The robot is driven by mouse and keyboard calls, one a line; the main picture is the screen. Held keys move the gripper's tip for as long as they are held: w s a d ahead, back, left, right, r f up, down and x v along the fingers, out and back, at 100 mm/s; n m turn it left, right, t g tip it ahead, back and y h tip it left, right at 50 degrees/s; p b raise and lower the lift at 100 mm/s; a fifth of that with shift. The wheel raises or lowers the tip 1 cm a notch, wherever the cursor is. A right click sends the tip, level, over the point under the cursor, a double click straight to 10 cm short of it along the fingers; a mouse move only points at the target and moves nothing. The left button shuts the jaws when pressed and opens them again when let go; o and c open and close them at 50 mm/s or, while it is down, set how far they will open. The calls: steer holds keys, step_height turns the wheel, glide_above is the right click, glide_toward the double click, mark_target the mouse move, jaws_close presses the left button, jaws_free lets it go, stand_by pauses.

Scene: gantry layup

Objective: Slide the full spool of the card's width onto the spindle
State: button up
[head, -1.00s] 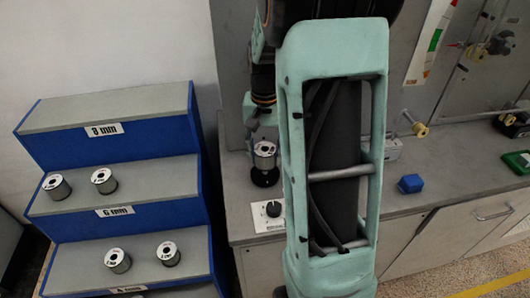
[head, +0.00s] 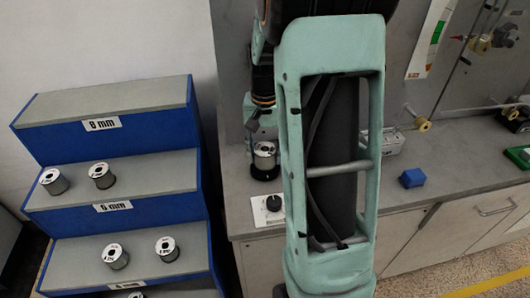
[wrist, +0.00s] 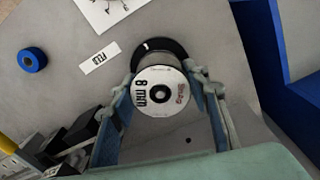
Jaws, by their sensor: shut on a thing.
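My gripper (wrist: 167,86) is shut on a spool labelled 8 mm (wrist: 151,107), a white-faced reel with a dark centre hole. The spool also shows in the head view (head: 264,150), beside my arm. It is upright, just above or on a black round base (head: 264,173) on the bench. The base also shows in the wrist view (wrist: 150,46), behind the spool, with a white mark on it. Any spindle pin there is hidden by the spool, and I cannot tell whether the spool is around it. The card with the width is not readable in these frames.
A blue stepped rack (head: 122,223) at left has tiers labelled 8 mm and 6 mm; several spools stand on the lower tiers.

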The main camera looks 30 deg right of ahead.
steer(key=shift+f+b, duration=0.4)
steer(key=shift+f, duration=0.3)
steer(key=o, duration=1.6)
step_height(320, 180, up, 12)
steer(key=shift+r, duration=0.1)
